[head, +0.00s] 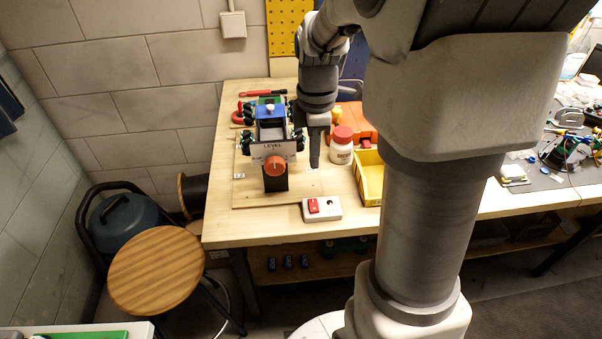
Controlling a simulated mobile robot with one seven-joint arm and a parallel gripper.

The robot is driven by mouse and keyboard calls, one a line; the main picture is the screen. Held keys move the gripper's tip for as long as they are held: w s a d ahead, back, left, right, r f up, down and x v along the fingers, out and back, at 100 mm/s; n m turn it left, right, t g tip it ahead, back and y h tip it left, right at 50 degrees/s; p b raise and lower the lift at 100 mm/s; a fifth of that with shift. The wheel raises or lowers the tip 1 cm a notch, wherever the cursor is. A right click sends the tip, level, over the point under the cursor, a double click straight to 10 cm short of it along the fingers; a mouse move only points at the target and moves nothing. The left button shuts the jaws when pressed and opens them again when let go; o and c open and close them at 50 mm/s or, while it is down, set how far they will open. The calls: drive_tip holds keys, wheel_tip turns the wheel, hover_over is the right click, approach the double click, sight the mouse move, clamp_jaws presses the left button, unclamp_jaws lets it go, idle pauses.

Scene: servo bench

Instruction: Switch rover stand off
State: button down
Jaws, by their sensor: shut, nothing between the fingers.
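The rover stand (275,184) stands on the left part of the wooden bench and bears a small wheeled rover (271,127) with dark and green wheels. A white plate marked LEVEL (273,148) and an orange-red round knob (275,166) are on its front. A white switch box with a red rocker (314,205) lies near the bench's front edge; I cannot tell the rocker's position. My gripper (314,164) is shut and empty, pointing down just right of the rover and behind the switch box, apart from the box.
A white bottle with a red cap (341,147), a yellow bin (369,180) and an orange case (356,121) stand right of my gripper. Red-handled tools (262,93) lie behind the rover. A wooden stool (156,268) stands at the left. The front-left bench top is clear.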

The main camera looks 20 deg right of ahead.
sight(313, 201)
wheel_tip(313, 201, down, 11)
drive_tip(key=shift+f+b, duration=0.1)
drive_tip(key=shift+b, duration=0.4)
drive_tip(key=shift+f, duration=0.2)
drive_tip(key=shift+s, duration=0.15)
drive_tip(key=shift+s+a+r, duration=0.2)
drive_tip(key=shift+s+r, duration=0.1)
drive_tip(key=shift+s, duration=0.25)
